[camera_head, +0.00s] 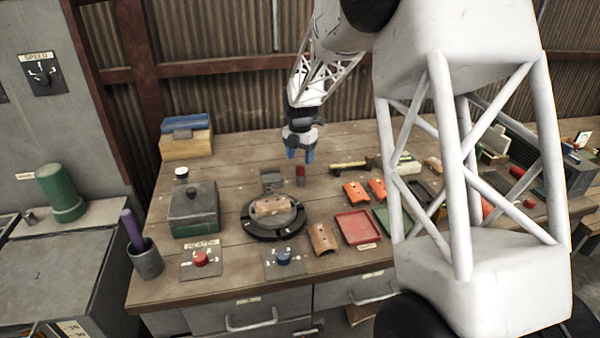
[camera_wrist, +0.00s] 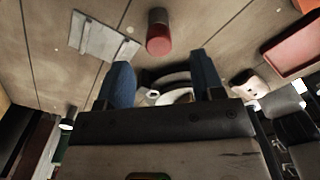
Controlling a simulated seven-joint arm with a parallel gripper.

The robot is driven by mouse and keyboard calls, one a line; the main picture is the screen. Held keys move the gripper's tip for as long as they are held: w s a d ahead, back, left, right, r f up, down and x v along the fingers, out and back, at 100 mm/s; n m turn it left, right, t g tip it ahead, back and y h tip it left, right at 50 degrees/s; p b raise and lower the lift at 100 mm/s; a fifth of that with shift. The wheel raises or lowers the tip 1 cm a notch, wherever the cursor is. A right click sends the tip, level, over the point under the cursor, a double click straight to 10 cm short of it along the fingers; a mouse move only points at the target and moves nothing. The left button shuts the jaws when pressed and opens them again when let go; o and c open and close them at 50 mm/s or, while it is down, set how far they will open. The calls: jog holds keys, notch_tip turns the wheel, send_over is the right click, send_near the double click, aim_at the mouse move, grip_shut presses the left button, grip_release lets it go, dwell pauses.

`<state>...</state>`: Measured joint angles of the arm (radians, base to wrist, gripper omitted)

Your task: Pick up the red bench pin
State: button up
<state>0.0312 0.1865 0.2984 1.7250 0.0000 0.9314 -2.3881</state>
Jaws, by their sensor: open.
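The red bench pin (camera_head: 300,175) is a small upright red cylinder with a darker base. It stands on the wooden bench behind the round black turntable, beside a grey metal plate. In the wrist view the pin (camera_wrist: 158,35) appears beyond my fingertips, near the top middle. My gripper (camera_head: 300,156) has blue fingers pointing down and hangs just above the pin in the head view. The two fingers also show in the wrist view (camera_wrist: 163,70), spread apart with nothing held between them. The pin is apart from the fingers.
The black turntable (camera_head: 272,233) holds a tan curved block. The grey plate (camera_head: 271,179) is left of the pin. A hammer (camera_head: 350,164), orange curved pieces (camera_head: 356,192) and a red tray (camera_head: 358,228) lie to the right. A green box (camera_head: 194,220) stands left.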

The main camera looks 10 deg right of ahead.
aim_at(300, 166)
jog(key=shift+f, duration=1.05)
jog(key=shift+f, duration=0.1)
jog(key=shift+w+f, duration=0.1)
jog(key=shift+f, duration=2.45)
jog(key=shift+c, duration=0.2)
jog(key=c, duration=1)
jog(key=shift+o, duration=0.2)
